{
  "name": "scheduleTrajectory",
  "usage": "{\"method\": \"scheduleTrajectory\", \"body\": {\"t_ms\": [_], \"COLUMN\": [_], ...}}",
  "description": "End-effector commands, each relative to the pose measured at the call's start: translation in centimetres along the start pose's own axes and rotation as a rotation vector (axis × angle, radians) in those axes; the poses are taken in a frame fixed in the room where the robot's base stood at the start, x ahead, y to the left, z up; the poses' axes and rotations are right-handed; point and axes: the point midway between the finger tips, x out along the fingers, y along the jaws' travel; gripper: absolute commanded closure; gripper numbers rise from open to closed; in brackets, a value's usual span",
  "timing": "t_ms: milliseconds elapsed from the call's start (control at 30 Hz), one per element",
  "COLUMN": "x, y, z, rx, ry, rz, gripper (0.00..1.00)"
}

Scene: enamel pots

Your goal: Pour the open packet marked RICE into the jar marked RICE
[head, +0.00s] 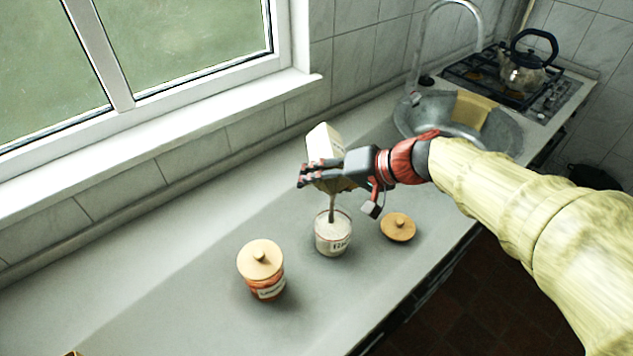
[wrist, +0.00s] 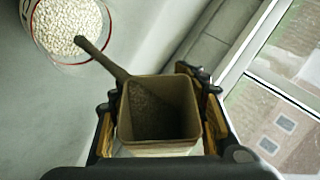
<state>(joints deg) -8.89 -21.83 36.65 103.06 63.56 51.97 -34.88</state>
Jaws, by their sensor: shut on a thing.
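My gripper (head: 322,174) is shut on a pale open packet (head: 322,141) and holds it tipped above the jar marked RICE (head: 333,243). In the wrist view, the packet (wrist: 160,148) is held between the two fingers with its mouth open, and some content shows inside. A thin stream (wrist: 100,57) runs from its mouth to the jar; it also shows in the head view (head: 332,208). The jar (wrist: 72,62) is open and pale grains show in it. I cannot read the packet's marking.
A lidded orange jar (head: 268,288) with a label stands to the left of the open jar. A loose round wooden lid (head: 398,227) lies to its right. A sink (head: 420,115) and a hob with a kettle (head: 525,70) are farther back. The left counter is mostly clear.

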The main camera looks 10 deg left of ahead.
Motion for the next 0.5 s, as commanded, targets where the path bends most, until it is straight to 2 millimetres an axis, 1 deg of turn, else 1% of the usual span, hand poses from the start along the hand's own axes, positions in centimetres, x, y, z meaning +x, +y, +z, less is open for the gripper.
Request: {"method": "scheduleTrajectory", "body": {"t_ms": [500], "x": [0.14], "y": [0.16], "z": [0.18], "rx": [-0.029], "ry": [0.031], "rz": [-0.016], "gripper": [1.00]}}
